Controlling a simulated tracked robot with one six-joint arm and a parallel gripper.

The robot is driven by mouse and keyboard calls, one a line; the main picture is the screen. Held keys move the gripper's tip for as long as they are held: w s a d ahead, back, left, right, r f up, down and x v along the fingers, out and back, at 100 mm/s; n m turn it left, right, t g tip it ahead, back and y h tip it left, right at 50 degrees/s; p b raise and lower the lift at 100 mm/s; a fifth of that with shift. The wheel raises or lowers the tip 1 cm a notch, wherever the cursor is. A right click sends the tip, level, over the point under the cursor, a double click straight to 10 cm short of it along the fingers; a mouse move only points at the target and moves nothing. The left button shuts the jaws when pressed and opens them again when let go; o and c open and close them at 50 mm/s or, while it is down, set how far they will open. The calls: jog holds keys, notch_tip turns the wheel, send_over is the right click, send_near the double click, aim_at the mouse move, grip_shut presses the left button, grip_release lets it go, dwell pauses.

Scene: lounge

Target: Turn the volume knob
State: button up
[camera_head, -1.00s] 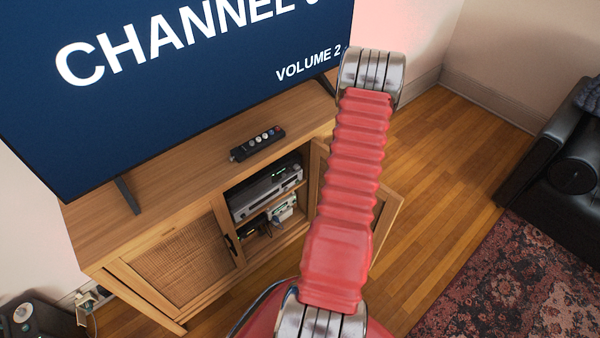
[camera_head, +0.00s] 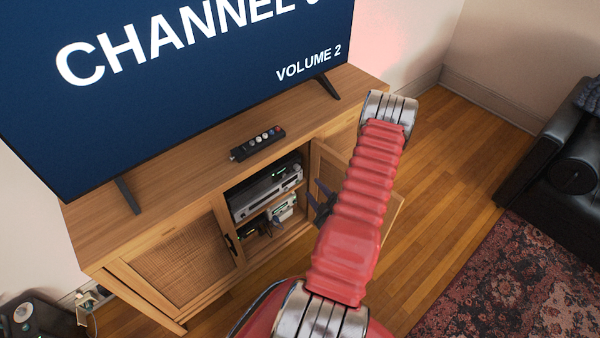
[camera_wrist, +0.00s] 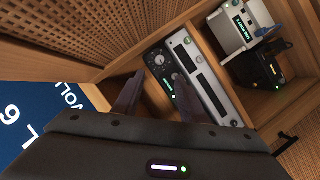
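A silver and dark stereo unit (camera_head: 268,192) sits on the upper shelf of the open cabinet. In the wrist view the unit (camera_wrist: 210,82) shows small round controls, including a pale round knob (camera_wrist: 159,60) near its left end; any label is too small to read. The TV (camera_head: 190,80) reads "VOLUME 2". My gripper (camera_head: 321,202) is in front of the open cabinet, right of the unit, partly hidden by my red arm. In the wrist view my gripper (camera_wrist: 155,80) has its dark fingers apart with nothing between them, short of the unit's front.
The open cabinet door (camera_head: 384,190) stands just behind and right of my arm. A remote (camera_head: 257,143) lies on the cabinet top (camera_head: 190,155). A white box (camera_wrist: 240,27) and a black device (camera_wrist: 262,70) sit on the lower shelf. A rug (camera_head: 510,270) and black sofa (camera_head: 565,160) are at right.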

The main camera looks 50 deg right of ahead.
aim_at(298, 169)
jog(key=shift+w, duration=0.1)
jog(key=x, duration=1.3)
jog(key=shift+w+d+f, duration=0.15)
jog(key=shift+w+d, duration=0.05)
jog(key=shift+w, duration=0.05)
grip_shut()
dwell(0.4)
